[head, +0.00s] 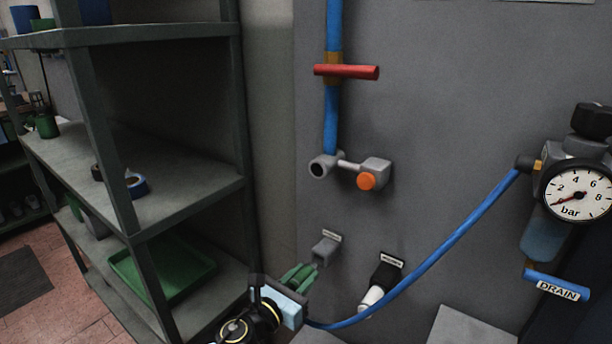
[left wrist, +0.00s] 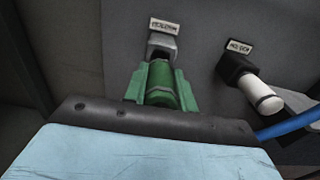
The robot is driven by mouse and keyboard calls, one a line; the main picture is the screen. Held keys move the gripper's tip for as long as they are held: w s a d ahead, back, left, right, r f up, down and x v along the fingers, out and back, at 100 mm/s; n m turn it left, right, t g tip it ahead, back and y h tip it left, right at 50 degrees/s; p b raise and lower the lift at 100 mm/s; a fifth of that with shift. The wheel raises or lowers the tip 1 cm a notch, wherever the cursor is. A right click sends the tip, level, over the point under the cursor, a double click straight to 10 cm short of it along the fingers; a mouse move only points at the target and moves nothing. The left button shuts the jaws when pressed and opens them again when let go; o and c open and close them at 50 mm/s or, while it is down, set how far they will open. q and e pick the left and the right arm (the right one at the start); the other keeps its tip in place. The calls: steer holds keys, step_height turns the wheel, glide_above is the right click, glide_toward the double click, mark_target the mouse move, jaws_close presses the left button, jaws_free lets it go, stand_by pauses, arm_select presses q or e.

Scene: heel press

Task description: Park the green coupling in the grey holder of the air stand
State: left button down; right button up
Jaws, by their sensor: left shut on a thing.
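The green coupling (head: 297,277) is in my left gripper (head: 300,284), at the bottom of the head view. The left wrist view also shows the green coupling (left wrist: 160,97), partly hidden by the gripper body. The grey holder (head: 325,249) sticks out of the grey panel just above and right of the coupling. In the left wrist view the grey holder (left wrist: 162,46) is straight beyond the coupling, which overlaps its lower edge. I cannot tell whether they touch. My right gripper is not in view.
A black holder (head: 386,275) with a white coupling (head: 371,298) sits to the right. A blue hose (head: 440,254) runs from the pressure gauge (head: 578,196) down towards my left gripper. An orange-knobbed valve (head: 366,181) is above. Shelving (head: 190,202) stands close on the left.

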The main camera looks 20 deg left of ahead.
arm_select(q)
steer(key=shift+x, duration=1.45)
stand_by(0.3)
steer(key=c, duration=1.1)
jaws_free()
steer(key=shift+o, duration=0.2)
